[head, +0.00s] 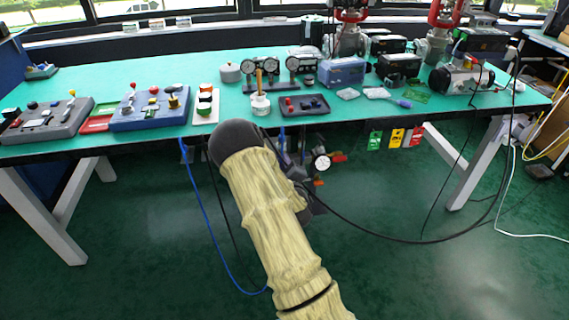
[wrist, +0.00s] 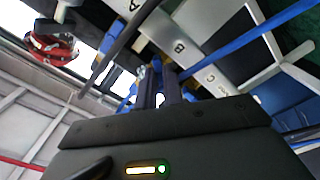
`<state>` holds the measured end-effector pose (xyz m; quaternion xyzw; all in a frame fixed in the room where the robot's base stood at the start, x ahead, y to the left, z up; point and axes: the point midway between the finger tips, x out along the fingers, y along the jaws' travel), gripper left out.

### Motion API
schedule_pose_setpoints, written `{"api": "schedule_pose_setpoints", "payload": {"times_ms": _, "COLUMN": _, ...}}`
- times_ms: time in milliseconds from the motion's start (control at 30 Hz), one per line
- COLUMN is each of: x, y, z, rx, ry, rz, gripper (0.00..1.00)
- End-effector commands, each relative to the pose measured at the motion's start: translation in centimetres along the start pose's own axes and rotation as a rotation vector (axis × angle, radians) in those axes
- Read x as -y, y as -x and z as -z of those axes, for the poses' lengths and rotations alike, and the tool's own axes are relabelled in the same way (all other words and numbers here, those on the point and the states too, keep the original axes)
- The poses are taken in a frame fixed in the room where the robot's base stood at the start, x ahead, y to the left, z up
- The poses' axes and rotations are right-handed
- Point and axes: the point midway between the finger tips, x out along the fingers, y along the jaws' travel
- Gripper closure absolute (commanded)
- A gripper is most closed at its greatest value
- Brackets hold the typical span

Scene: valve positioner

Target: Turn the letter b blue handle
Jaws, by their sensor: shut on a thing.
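The letter B plate (wrist: 180,47) is light grey and shows in the wrist view, between the plates lettered A (wrist: 133,5) and C (wrist: 211,78). My gripper (wrist: 159,78) reaches toward it with its two dark fingers close together, shut on a small blue part that looks like the blue handle (wrist: 166,60). The fingers hide most of this handle, so its exact angle cannot be told. In the head view my arm covers the gripper and the handle beneath the table's front edge.
A green-topped table (head: 230,135) carries several devices. Below its front edge hang a gauge (head: 322,162) with red handles beside it, and tags (head: 396,138). A blue hose (head: 205,215) and black cables hang near my arm. The green floor in front is open.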

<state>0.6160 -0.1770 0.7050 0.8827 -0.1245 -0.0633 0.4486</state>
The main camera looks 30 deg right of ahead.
Motion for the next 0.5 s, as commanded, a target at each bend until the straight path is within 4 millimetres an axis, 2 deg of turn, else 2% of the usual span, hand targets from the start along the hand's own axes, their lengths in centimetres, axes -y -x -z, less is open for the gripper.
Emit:
{"api": "schedule_pose_setpoints", "payload": {"times_ms": 267, "x": 0.16, "y": 0.02, "z": 0.05, "rx": -0.001, "ry": 0.122, "rz": 0.003, "gripper": 1.0}}
{"api": "schedule_pose_setpoints", "payload": {"times_ms": 500, "x": 0.18, "y": 0.04, "z": 0.0, "rx": 0.0, "ry": 0.301, "rz": 0.003, "gripper": 1.0}}
